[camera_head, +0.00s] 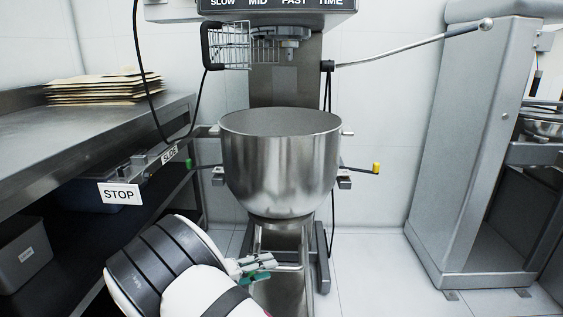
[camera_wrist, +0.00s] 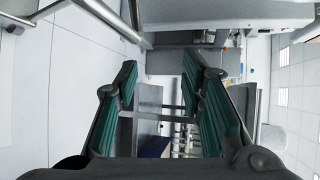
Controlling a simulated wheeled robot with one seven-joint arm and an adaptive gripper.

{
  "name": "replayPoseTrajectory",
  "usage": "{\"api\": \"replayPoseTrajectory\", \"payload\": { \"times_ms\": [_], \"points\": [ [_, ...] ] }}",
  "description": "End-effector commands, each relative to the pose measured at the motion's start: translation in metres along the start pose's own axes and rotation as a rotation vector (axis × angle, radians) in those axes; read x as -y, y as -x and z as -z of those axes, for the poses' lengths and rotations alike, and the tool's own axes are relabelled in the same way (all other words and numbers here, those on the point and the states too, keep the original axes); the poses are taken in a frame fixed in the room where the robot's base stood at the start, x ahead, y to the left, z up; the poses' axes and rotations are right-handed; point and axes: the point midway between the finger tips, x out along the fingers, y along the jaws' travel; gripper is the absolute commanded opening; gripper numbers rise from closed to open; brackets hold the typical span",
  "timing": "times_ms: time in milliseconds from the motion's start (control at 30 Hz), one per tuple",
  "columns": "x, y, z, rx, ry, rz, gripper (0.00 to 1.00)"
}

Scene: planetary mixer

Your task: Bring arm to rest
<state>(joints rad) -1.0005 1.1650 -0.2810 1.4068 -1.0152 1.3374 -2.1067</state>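My gripper (camera_head: 262,267) shows in the camera_head view low in front of the mixer's steel bowl (camera_head: 280,165), below and a little left of the bowl's middle. In the wrist view my gripper (camera_wrist: 165,95) has its two green-padded fingers spread apart with nothing between them. The planetary mixer (camera_head: 285,85) stands upright behind the bowl, with a wire guard (camera_head: 228,52) under its head. My arm comes in from the bottom of the camera_head view. Whether the gripper touches the mixer's base cannot be told.
A steel table (camera_head: 60,140) with stacked sheets (camera_head: 103,88) stands at left. STOP (camera_head: 119,194) and SLIDE signs hang there. Yellow-tipped (camera_head: 376,168) and green-tipped handles flank the bowl. A long lever (camera_head: 410,45) reaches right. A grey machine (camera_head: 465,150) stands at right; floor before it is clear.

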Motion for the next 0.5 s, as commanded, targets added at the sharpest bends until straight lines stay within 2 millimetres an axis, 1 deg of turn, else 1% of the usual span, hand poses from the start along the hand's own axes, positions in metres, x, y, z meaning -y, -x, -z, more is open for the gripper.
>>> {"api": "replayPoseTrajectory", "payload": {
  "times_ms": [33,100,167,200,267,400,467,500],
  "points": [
    [0.026,-0.01,0.007,-0.06,-0.098,-0.031,0.36],
    [0.055,-0.021,0.021,-0.144,-0.238,-0.069,0.36],
    [0.078,-0.029,0.034,-0.216,-0.355,-0.096,0.36],
    [0.094,-0.034,0.043,-0.264,-0.435,-0.11,0.36],
    [0.116,-0.041,0.058,-0.337,-0.551,-0.128,0.36],
    [0.163,-0.051,0.098,-0.509,-0.822,-0.152,0.36],
    [0.182,-0.053,0.116,-0.583,-0.936,-0.155,0.36],
    [0.194,-0.054,0.128,-0.632,-1.011,-0.154,0.36]
  ]
}}
